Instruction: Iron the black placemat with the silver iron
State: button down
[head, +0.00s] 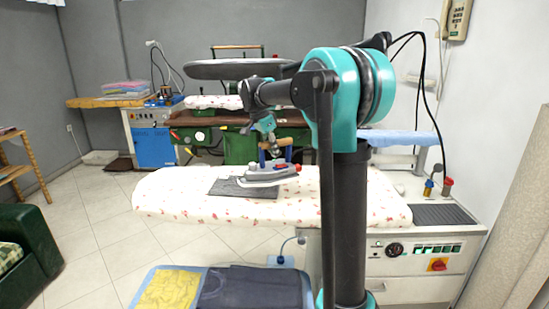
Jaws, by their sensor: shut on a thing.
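The silver iron (258,178) is over the flowered ironing board, with its tip pointing left. The black placemat (236,189) lies flat on the board, partly under and in front of the iron. My gripper (272,146) comes down from above and is shut on the iron's handle. The iron is over the right part of the placemat; I cannot tell whether its sole touches the cloth. The iron and my gripper hide the far right part of the placemat.
The flowered ironing board (165,196) has bare room to the left. A control cabinet (410,270) stands at the right under the board's end. A blue-edged board (150,285) with folded yellow and dark cloths is in front. Green machines (240,147) stand behind.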

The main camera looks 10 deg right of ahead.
aim_at(275, 160)
jog(key=shift+w+d+r+n+t, duration=0.15)
jog(key=shift+w+n, duration=0.3)
jog(key=shift+w, duration=0.25)
jog(key=shift+w+d+r+n+t, duration=0.1)
jog(key=shift+w+d+n+t, duration=0.1)
jog(key=shift+w+n, duration=0.4)
jog(key=shift+w+d+r+n+t, duration=0.15)
jog(key=shift+w+n, duration=0.2)
jog(key=shift+w, duration=0.45)
jog(key=shift+f, duration=2.95)
jog(key=shift+f, duration=1)
jog(key=shift+a, duration=0.1)
jog(key=shift+w+a, duration=0.25)
jog(key=shift+a, duration=0.6)
jog(key=shift+w+a, duration=0.2)
jog(key=shift+a, duration=0.6)
jog(key=shift+w+a+f, duration=0.1)
jog(key=shift+w+a, duration=0.1)
jog(key=shift+a, duration=0.65)
jog(key=shift+w+a+f, duration=0.1)
jog(key=shift+w+a, duration=0.1)
jog(key=shift+a, duration=0.65)
jog(key=shift+a, duration=0.1)
jog(key=shift+w+a+r, duration=0.1)
jog(key=shift+w+a, duration=0.2)
jog(key=shift+a, duration=0.5)
jog(key=shift+w+a+r, duration=0.1)
jog(key=shift+w+a, duration=0.15)
jog(key=shift+a, duration=0.55)
